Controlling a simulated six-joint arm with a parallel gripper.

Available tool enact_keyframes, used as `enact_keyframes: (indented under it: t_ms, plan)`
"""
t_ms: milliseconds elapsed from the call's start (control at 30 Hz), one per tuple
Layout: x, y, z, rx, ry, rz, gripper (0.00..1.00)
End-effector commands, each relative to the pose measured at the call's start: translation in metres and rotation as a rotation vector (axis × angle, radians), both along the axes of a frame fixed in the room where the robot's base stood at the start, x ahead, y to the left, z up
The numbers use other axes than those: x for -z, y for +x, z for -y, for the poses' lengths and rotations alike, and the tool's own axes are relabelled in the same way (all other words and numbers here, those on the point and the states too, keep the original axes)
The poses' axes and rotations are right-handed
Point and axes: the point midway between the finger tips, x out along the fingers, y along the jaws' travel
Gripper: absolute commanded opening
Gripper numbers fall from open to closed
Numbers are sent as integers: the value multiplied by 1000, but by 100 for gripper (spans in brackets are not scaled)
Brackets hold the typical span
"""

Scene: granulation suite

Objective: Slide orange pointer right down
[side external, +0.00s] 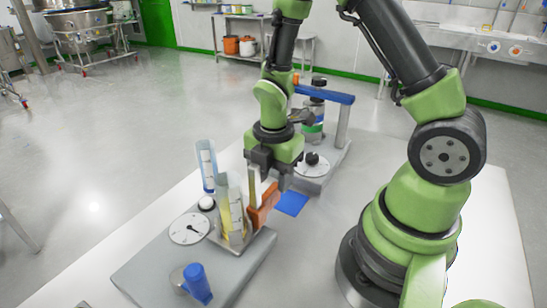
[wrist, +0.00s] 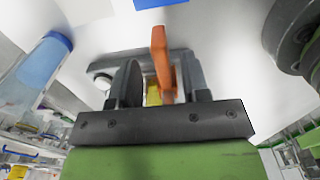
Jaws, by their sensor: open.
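The orange pointer (side external: 262,207) is on the right side of the pale upright columns (side external: 232,210) on the front grey base. My gripper (side external: 270,182) points down just above and beside it, with its fingers apart. In the wrist view, the orange pointer (wrist: 160,55) stands in the gap of my open gripper (wrist: 160,82), nearer the right finger. I cannot tell whether a finger touches it. A yellow strip (wrist: 153,95) shows behind it. The pointer's lower end and its mounting are partly hidden.
The front base (side external: 160,268) also carries a white dial (side external: 189,229), a tilted blue-and-white tube (side external: 207,165) and a blue-capped part (side external: 197,284). A second device with a blue bar (side external: 325,93) stands behind. A blue square (side external: 292,203) lies right of the pointer.

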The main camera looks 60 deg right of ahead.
Motion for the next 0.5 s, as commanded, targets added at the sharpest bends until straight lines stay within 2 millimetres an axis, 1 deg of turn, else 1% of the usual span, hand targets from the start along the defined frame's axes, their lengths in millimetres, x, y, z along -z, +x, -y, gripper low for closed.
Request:
enact_keyframes:
  t_ms: [33, 200, 333, 500]
  plan:
    - [-10, 1, 0, 1, 0, 7, 43]
    - [-35, 1, 0, 2, 0, 6, 43]
    - [-46, 1, 0, 0, 0, 3, 43]
    - [-51, 0, 0, 1, 0, 0, 43]
